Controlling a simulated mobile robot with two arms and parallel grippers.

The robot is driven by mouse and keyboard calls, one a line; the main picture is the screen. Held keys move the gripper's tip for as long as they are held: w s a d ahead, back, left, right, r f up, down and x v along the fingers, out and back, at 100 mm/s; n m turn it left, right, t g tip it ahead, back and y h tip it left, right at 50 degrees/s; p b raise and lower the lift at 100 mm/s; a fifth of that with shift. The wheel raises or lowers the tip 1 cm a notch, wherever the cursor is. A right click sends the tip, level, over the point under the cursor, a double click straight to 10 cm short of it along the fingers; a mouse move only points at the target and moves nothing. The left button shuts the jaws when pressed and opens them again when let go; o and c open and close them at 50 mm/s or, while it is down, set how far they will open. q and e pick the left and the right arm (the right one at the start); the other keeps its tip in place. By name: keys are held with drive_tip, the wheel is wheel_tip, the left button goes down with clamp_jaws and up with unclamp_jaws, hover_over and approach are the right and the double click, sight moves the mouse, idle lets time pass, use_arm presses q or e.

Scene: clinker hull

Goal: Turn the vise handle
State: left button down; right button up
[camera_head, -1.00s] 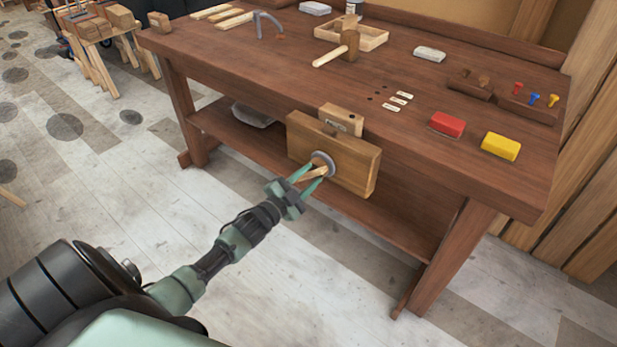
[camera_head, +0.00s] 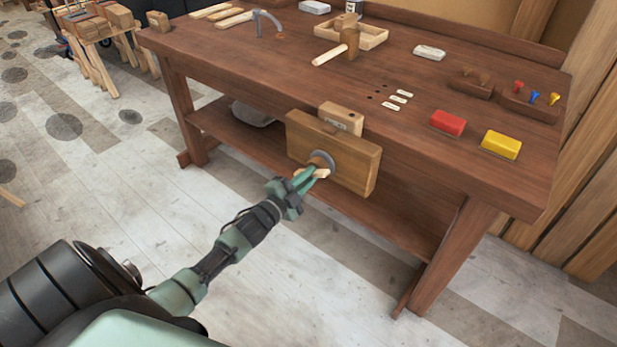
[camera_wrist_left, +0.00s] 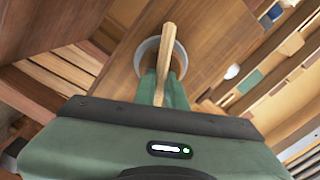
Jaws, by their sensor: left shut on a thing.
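The wooden vise (camera_head: 340,160) is fixed to the front edge of the workbench, with a round grey metal collar (camera_head: 322,160) on its face. A light wooden handle bar (camera_wrist_left: 165,62) crosses in front of the collar in the left wrist view. My left gripper (camera_head: 316,172) reaches the vise face from the lower left and is shut on the handle. In the left wrist view the green fingers (camera_wrist_left: 160,85) sit at the handle, in front of the collar. The fingers hide part of the handle in the head view. My right gripper is not in view.
The workbench top (camera_head: 250,60) carries a mallet (camera_head: 345,47), a red block (camera_head: 448,122), a yellow block (camera_head: 501,145) and a small tray (camera_head: 370,36). A lower shelf (camera_head: 240,135) runs behind the vise. The floor left of the bench is open.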

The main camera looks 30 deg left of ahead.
use_arm(q)
drive_tip(key=m+b, duration=0.1)
drive_tip(key=m, duration=0.4)
drive_tip(key=shift+d+f+m+b, duration=0.1)
drive_tip(key=shift+f+m+b, duration=0.2)
drive_tip(key=shift+f+b, duration=0.1)
drive_tip(key=shift+s+f, duration=0.1)
drive_tip(key=c, duration=1.5)
unclamp_jaws()
drive_tip(key=shift+o, duration=0.2)
drive_tip(key=shift+r, duration=0.25)
drive_tip(key=shift+s, duration=0.15)
drive_tip(key=s, duration=0.7)
drive_tip(key=shift+s+a, duration=0.35)
